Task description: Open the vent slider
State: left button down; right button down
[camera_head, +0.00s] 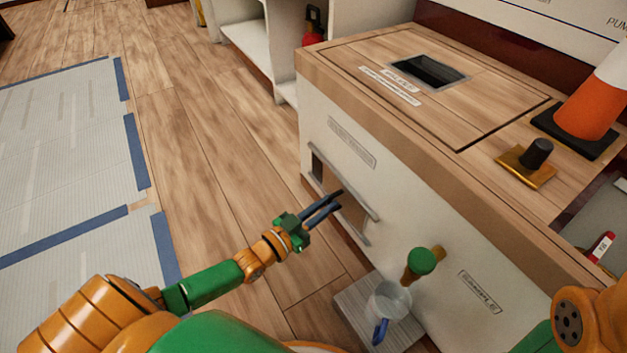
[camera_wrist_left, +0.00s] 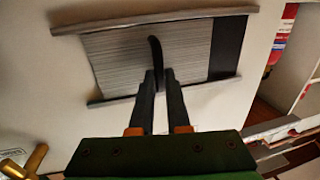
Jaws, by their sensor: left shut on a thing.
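The vent slider (camera_wrist_left: 120,60) is a grey ribbed panel held between two parallel rails on the white cabinet front. In the head view the slider (camera_head: 354,214) is partly covered by my gripper. A dark opening (camera_wrist_left: 229,48) shows at one end of the rails, at the left end in the head view (camera_head: 317,165). A dark curved handle (camera_wrist_left: 155,50) stands out from the panel. My left gripper (camera_wrist_left: 160,78) has its fingers shut on this handle; in the head view the gripper (camera_head: 336,199) reaches the panel from the left. My right gripper is out of view.
A green-knobbed tap (camera_head: 421,262) juts from the cabinet front, over a clear cup (camera_head: 389,301) on a low grey stand. The cabinet top holds an orange cone (camera_head: 588,108) and a black knob (camera_head: 538,152). Floor (camera_head: 215,170) left of the cabinet is open.

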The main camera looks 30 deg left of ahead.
pick_arm(q)
jog(key=shift+s+d, duration=0.3)
jog(key=shift+d, duration=0.2)
jog(key=shift+s+d, duration=0.25)
jog(key=shift+d, duration=0.25)
jog(key=c, duration=0.9)
grip_release()
